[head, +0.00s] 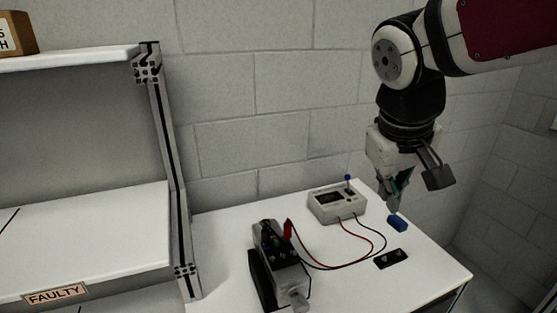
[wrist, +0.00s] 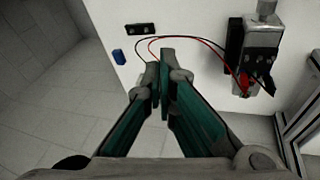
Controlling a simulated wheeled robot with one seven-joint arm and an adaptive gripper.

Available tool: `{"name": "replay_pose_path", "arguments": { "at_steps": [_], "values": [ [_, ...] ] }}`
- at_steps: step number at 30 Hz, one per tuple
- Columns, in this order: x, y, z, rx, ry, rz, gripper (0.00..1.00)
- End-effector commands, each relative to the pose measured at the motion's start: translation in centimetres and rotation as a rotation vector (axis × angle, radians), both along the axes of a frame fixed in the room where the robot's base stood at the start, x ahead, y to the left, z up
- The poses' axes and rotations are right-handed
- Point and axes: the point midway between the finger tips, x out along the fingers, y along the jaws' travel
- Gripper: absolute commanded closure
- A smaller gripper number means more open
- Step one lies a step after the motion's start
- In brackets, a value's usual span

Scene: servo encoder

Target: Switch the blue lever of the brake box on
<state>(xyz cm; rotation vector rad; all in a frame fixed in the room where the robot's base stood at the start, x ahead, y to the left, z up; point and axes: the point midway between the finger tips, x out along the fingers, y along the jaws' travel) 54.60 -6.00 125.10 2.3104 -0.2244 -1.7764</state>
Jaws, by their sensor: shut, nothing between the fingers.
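The brake box (head: 325,208) is a cream box with a dark panel near the back edge of the white table. Its blue lever (head: 348,179) is a thin stalk with a round blue knob, standing up from the top. My gripper (head: 393,207) points down to the right of the box and appears apart from the lever. Its fingers are shut and empty; they also show in the wrist view (wrist: 160,75). The box and lever do not show in the wrist view.
A grey-and-black motor unit (head: 268,262) stands at the table's left, with red and black wires running to the box. A small blue block (head: 398,223) and a black plate (head: 391,258) lie at the right. A shelf (head: 85,238) with a FAULTY label stands left.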

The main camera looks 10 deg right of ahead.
Motion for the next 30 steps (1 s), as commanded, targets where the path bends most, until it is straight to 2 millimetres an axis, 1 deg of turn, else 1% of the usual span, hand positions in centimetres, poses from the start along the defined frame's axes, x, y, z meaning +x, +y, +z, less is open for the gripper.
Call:
{"name": "replay_pose_path", "arguments": {
  "at_steps": [1, 8, 9, 17, 21, 25, 30],
  "values": [
    [2.0, -0.4, -1.2, -0.033, 0.024, 0.003, 1.0],
    [9.1, -2.9, -4.4, -0.203, 0.107, -0.002, 1.0],
    [10.4, -3.3, -5.0, -0.234, 0.119, -0.002, 1.0],
    [18.6, -5.2, -9.1, -0.458, 0.181, 0.005, 1.0],
    [23.0, -5.8, -11.4, -0.59, 0.203, 0.018, 1.0],
    [27.1, -5.9, -13.5, -0.717, 0.211, 0.034, 1.0],
    [32.4, -5.3, -16.5, -0.89, 0.206, 0.064, 1.0]
  ]
}}
